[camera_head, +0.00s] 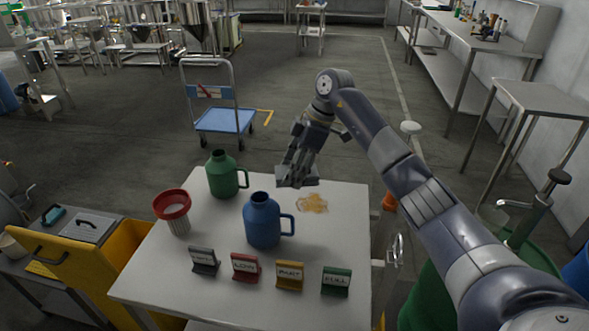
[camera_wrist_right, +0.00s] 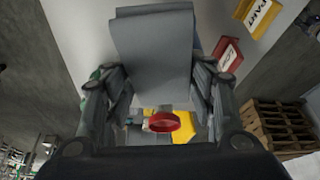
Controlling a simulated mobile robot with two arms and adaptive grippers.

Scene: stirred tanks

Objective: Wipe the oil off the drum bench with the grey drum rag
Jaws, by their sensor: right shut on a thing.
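My right gripper (camera_head: 300,158) is over the far edge of the drum bench (camera_head: 344,235), shut on the grey drum rag (camera_head: 297,180). In the right wrist view the folded grey rag (camera_wrist_right: 153,48) sits between the fingers of the gripper (camera_wrist_right: 158,85). The orange-brown oil (camera_head: 313,203) is a smeared patch on the bench top, just right of and nearer than the rag. I cannot tell whether the rag touches the bench. My left gripper is not in view.
A blue jug (camera_head: 262,222), a green jug (camera_head: 222,175) and a red-rimmed funnel (camera_head: 173,205) stand left of the oil. Several label signs (camera_head: 245,268) line the near side. A blue trolley (camera_head: 224,120) is beyond. The bench right of the oil is clear.

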